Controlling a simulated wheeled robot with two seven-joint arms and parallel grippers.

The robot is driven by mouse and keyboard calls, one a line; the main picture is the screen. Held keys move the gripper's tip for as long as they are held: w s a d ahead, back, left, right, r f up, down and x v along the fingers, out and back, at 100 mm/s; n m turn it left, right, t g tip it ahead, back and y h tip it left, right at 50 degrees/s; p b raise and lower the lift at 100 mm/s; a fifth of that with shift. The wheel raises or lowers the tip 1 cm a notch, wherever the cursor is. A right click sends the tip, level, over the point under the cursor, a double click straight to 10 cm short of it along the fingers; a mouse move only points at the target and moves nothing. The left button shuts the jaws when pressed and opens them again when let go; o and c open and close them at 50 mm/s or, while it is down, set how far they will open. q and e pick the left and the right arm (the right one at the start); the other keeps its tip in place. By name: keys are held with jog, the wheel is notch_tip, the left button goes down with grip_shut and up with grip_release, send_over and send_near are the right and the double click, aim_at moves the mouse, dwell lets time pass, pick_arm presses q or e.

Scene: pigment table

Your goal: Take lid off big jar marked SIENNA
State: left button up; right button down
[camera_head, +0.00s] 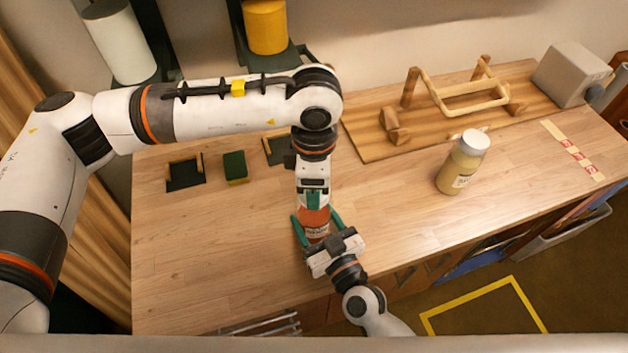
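An orange-red jar (315,219) with a pale label stands near the table's front middle. The label is too small to read and partly covered. My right gripper (316,214) comes from the front, with its teal fingers along both sides of the jar body, seemingly closed on it. My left gripper (313,200) points straight down over the jar's top. Its fingers and the lid overlap in this view, so the lid is hidden and I cannot tell whether the fingers grip it. A second jar (459,169), yellow-ochre with a white lid, stands apart to the right.
A wooden board (375,145) with a wooden rack (455,95) lies at the back right, beside a grey box (572,75). A green sponge-like block (235,167) and dark holders (185,175) are at back left. The front-left tabletop is clear.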

pick_arm(q)
jog(key=n, duration=0.7)
jog(key=shift+n, duration=0.3)
jog(key=n, duration=1.9)
jog(key=shift+r, duration=0.2)
jog(key=shift+r, duration=0.95)
